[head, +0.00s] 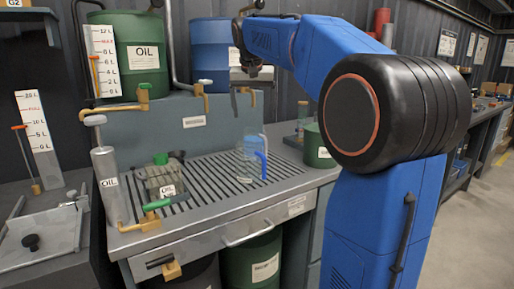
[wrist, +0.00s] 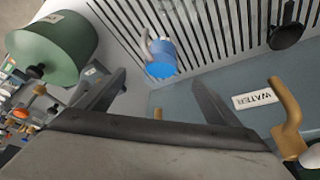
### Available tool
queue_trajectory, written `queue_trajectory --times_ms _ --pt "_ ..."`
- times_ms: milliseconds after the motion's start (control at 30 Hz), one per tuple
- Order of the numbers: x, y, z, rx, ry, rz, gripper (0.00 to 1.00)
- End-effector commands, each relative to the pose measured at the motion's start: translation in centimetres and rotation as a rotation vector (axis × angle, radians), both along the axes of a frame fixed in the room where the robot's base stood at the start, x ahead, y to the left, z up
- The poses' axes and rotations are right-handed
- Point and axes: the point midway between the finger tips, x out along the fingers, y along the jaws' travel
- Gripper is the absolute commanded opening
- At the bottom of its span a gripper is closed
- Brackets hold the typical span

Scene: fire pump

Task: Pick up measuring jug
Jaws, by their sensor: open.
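The measuring jug (head: 246,163) is clear with a blue handle. It stands on the slatted drip grate (head: 205,200) of the bench, right of centre. In the wrist view the jug (wrist: 161,58) shows beyond the fingers, with its blue part facing me. My gripper (head: 246,92) is above and behind the jug, near the back panel. In the wrist view my gripper (wrist: 160,95) has its two fingers spread wide, with nothing between them. The jug is apart from both fingers.
A green-capped oil container (head: 165,180) stands left on the grate. A green can (head: 318,148) stands right of the jug. Brass taps (head: 203,97) project from the back panel; one tap (wrist: 285,112) is close to my right finger in the wrist view. The grate's middle is clear.

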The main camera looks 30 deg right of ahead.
Motion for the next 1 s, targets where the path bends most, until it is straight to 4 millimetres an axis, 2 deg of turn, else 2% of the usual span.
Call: queue_trajectory --times_ms 600,1000 --pt "3.1 -2.2 -9.5 0.001 0.002 0.001 0.86" --pt "3.9 -2.5 -11.8 0.001 0.002 0.001 0.86"
